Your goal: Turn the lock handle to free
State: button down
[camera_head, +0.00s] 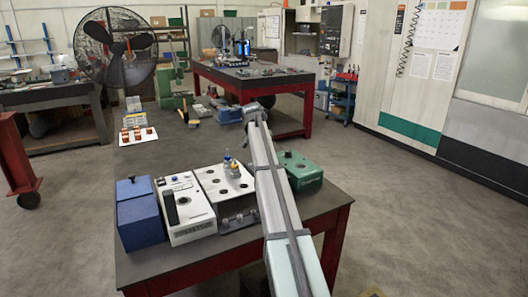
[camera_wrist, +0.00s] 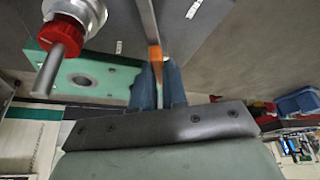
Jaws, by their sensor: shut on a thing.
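The lock handle (camera_wrist: 148,22) shows in the wrist view as a pale narrow bar with an orange end. My gripper (camera_wrist: 156,68) has its two blue fingers closed around the orange end. The rest of the bar runs out of the top of the picture. Beside it, to the left, is a red collar with a metal pin (camera_wrist: 75,38), next to a green plate (camera_wrist: 112,82) with a round hole. In the head view my arm reaches over the bench to its far part; the fingers and the handle cannot be made out there.
On the dark bench (camera_head: 190,258) stand a blue box (camera_head: 140,215), a white device (camera_head: 184,212), a white panel with bottles (camera_head: 215,183) and a green box (camera_head: 303,172) close to my arm. A tray of copper-coloured parts (camera_head: 138,136) lies farther left. The middle of the bench looks clear.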

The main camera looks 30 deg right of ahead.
jog(key=m+g, duration=0.2)
jog(key=m, duration=0.4)
jog(key=shift+w, duration=0.15)
dwell(0.4)
jog(key=c, duration=1.2)
grip_release()
jog(key=shift+o, duration=0.2)
jog(key=shift+a, duration=0.1)
jog(key=v, duration=1.3)
jog(key=shift+w+a+r, duration=0.25)
jog(key=shift+a+r, duration=0.05)
jog(key=shift+a, duration=0.1)
